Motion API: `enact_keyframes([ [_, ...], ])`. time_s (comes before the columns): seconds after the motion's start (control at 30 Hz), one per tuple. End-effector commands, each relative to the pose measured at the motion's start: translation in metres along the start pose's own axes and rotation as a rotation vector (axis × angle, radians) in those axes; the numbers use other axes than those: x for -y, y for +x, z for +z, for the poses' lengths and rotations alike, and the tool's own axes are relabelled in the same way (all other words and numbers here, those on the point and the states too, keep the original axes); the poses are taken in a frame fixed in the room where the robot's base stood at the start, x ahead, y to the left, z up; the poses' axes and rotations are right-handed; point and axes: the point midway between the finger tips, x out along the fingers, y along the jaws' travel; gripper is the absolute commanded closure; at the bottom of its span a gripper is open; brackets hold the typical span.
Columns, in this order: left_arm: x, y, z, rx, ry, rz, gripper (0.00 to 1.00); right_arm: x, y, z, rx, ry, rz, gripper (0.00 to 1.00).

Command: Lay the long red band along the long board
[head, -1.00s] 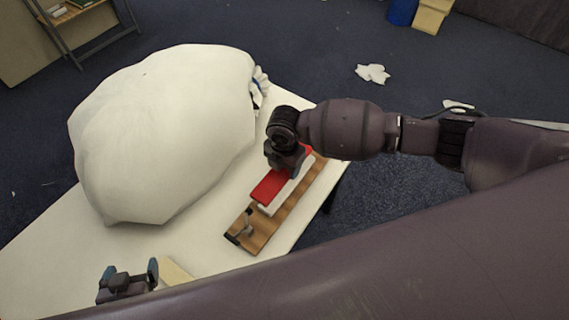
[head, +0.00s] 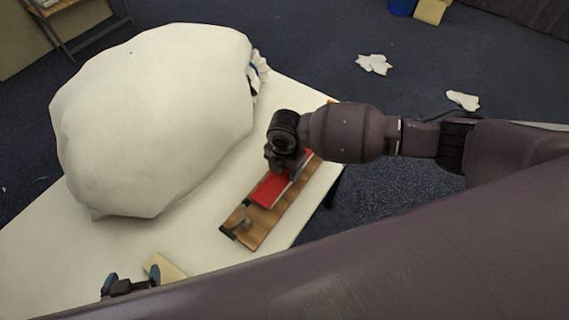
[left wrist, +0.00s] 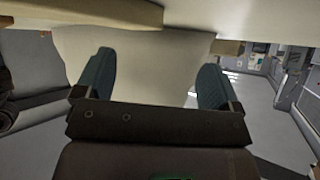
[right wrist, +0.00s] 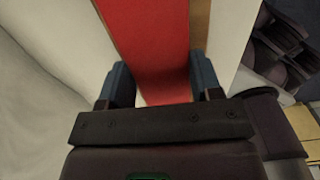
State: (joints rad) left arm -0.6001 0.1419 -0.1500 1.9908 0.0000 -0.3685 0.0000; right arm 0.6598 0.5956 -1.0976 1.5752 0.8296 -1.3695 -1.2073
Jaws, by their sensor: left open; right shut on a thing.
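The long wooden board (head: 262,222) lies slanted on the table, with a small metal fitting (head: 241,224) at its near end. The red band (head: 270,189) lies over or just above the board's middle; I cannot tell whether it touches. My right gripper (head: 283,167) is shut on the band from above and hides part of it. In the right wrist view the band (right wrist: 155,45) runs between the fingers (right wrist: 163,85), with a strip of brown board (right wrist: 200,28) beside it. My left gripper (head: 131,278) is open and empty at the near left; its fingers (left wrist: 155,75) are spread.
A big white sack-like bundle (head: 155,120) covers much of the cloth table (head: 215,245) left of the board. A pale yellow block (head: 165,268) lies near my left gripper. White scraps (head: 374,64) lie on the dark floor. The table's right edge is close to the board.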

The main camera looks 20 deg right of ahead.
Motion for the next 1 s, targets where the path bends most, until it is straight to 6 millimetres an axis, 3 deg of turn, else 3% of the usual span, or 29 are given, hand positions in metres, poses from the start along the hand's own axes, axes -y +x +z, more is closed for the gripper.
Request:
enact_keyframes([
  [0.37, 0.000, 0.001, 0.002, 0.002, 0.000, 0.000, 0.12, 0.000, 0.004, 0.000, 0.000, -0.001, 0.001, 0.65],
  [0.4, 0.000, 0.001, 0.002, 0.002, 0.000, 0.000, 0.12, 0.000, 0.004, 0.000, 0.000, -0.001, 0.001, 0.38],
  [0.6, 0.000, 0.001, 0.002, 0.002, 0.000, 0.000, 0.12, 0.000, 0.004, 0.000, 0.000, -0.001, 0.000, 0.12],
  [0.87, 0.000, 0.001, 0.002, 0.003, 0.000, 0.000, 0.12, 0.000, 0.004, 0.000, 0.000, -0.001, 0.000, 0.12],
  [1.0, 0.000, 0.000, 0.000, 0.001, 0.000, 0.000, 0.12, -0.001, -0.007, 0.000, 0.001, -0.002, 0.002, 0.12],
])
